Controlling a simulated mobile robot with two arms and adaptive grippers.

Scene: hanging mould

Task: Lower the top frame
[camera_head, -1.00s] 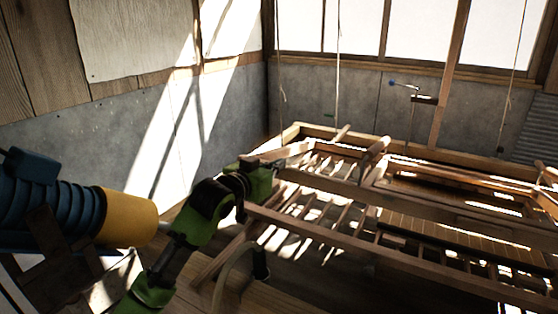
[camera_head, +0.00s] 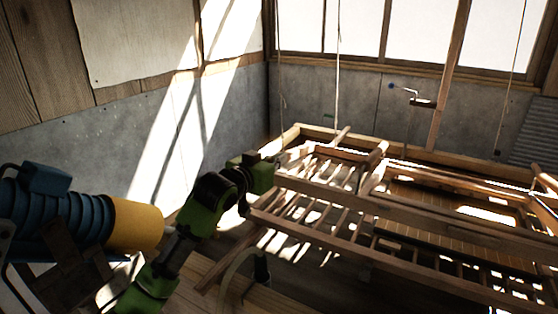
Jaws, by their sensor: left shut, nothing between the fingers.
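The wooden top frame (camera_head: 400,210) shows as long pale beams above a slatted wooden bed at the centre and right. My left gripper (camera_head: 281,160), at the end of the green and black arm, is by the frame's left end, close to a beam there. Its fingers are small and dark, shut with nothing held; I cannot tell whether they touch the wood. My right gripper is not in view.
Thin ropes (camera_head: 338,60) hang from above over the frame. A wall lever (camera_head: 415,98) is at the back. A curved hose-like piece (camera_head: 240,268) stands below my left arm.

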